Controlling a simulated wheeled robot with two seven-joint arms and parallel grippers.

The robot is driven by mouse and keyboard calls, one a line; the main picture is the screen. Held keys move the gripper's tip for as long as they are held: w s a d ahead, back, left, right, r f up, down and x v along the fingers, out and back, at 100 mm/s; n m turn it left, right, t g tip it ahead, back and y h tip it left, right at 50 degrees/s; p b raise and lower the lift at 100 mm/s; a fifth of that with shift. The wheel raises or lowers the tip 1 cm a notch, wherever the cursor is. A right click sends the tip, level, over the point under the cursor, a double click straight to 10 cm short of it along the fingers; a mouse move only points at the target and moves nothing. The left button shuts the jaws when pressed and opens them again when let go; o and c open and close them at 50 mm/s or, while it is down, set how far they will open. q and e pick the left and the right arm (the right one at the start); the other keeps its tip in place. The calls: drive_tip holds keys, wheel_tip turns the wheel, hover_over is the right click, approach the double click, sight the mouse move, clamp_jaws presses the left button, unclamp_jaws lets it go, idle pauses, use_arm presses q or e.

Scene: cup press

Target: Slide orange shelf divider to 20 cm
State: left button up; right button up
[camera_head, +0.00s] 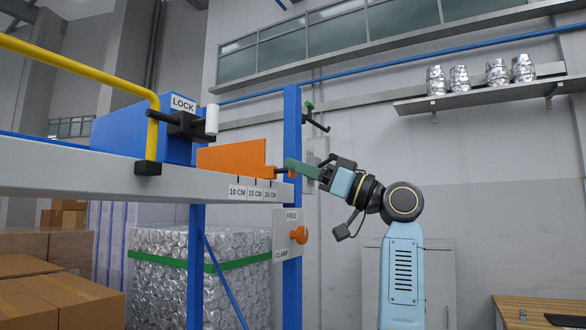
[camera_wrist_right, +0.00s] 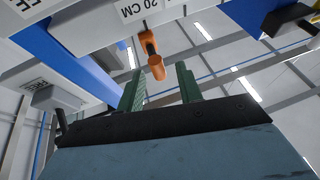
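The orange shelf divider (camera_head: 232,157) stands on the grey shelf (camera_head: 100,174), behind the 10 CM, 15 CM and 20 CM labels (camera_head: 253,193). Its right end is above the 20 CM label. A dark stem with an orange knob sticks out from that end toward my right gripper (camera_head: 288,165). In the right wrist view the orange knob (camera_wrist_right: 157,68) shows just beyond the gap between the green fingertips (camera_wrist_right: 160,78). The fingers are apart with nothing between them. Whether a finger touches the knob cannot be told. My left gripper is in neither view.
A blue LOCK block (camera_head: 150,125) with a black-and-white handle and a yellow rail (camera_head: 110,77) are at the left. A FREE/CLAMP plate with an orange knob (camera_head: 299,235) hangs on the blue post (camera_head: 292,120) below. Cartons (camera_head: 70,290) stand under the shelf.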

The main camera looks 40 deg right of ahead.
drive_tip(key=b+v, duration=0.2)
drive_tip(key=v, duration=0.9)
